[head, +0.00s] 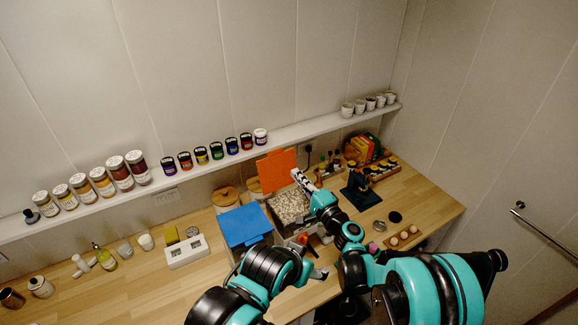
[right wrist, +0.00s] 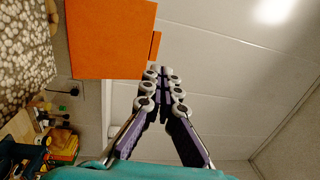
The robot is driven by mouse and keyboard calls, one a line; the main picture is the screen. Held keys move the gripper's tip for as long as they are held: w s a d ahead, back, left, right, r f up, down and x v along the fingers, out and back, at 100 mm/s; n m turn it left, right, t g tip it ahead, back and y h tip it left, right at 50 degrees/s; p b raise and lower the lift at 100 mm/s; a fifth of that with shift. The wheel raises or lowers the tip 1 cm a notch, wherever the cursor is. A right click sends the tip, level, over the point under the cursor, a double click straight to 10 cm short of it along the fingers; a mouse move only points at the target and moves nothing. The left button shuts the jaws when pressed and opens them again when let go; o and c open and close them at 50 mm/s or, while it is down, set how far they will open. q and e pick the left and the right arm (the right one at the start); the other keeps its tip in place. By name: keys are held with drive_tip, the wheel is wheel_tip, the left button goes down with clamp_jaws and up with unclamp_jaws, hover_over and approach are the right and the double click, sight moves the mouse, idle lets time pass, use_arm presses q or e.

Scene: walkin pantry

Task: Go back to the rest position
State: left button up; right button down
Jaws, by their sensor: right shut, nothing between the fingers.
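My right arm, teal and black, reaches over the counter in the head view. Its right gripper (head: 298,176) is shut and empty, above a bin of pale speckled contents (head: 289,205) and in front of an upright orange panel (head: 276,170). In the right wrist view the purple and grey fingers of the right gripper (right wrist: 160,74) meet at their tips with nothing between them; the orange panel (right wrist: 112,38) is to their left. My left gripper (head: 319,273) is small and low in the head view, near the counter's front; its jaw state is unclear.
A blue lid (head: 245,226) lies left of the bin. A white shelf (head: 215,158) along the wall carries jars and cups. A dark blue stand (head: 360,190) and a wooden tray with round items (head: 403,238) are on the right. Bare counter (head: 130,290) shows at the left front.

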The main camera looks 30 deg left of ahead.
drive_tip(key=s+d+f+n+h+b, duration=0.25)
drive_tip(key=d+f+b, duration=0.35)
drive_tip(key=d, duration=0.5)
drive_tip(key=s+d+f+n+h+b, duration=0.2)
drive_tip(key=s+d+f+h+b, duration=0.15)
drive_tip(key=d+b, duration=0.65)
drive_tip(key=s+d+f+h+b, duration=0.3)
drive_tip(key=s+d+f, duration=0.3)
drive_tip(key=d, duration=0.4)
drive_tip(key=s+d+f+g+h+b, duration=0.1)
drive_tip(key=s+d+f+h+b, duration=0.3)
drive_tip(key=d+f, duration=0.4)
drive_tip(key=s+d+f+n+g+h+b, duration=0.1)
drive_tip(key=s+d+f+h+b, duration=0.2)
drive_tip(key=s+d+f+b, duration=0.3)
drive_tip(key=s+d+f, duration=0.1)
drive_tip(key=s+d, duration=0.1)
drive_tip(key=d, duration=0.3)
drive_tip(key=shift+s+d+h, duration=0.2)
drive_tip(key=shift+d+h, duration=0.1)
drive_tip(key=shift+h, duration=0.1)
drive_tip(key=shift+a, duration=0.1)
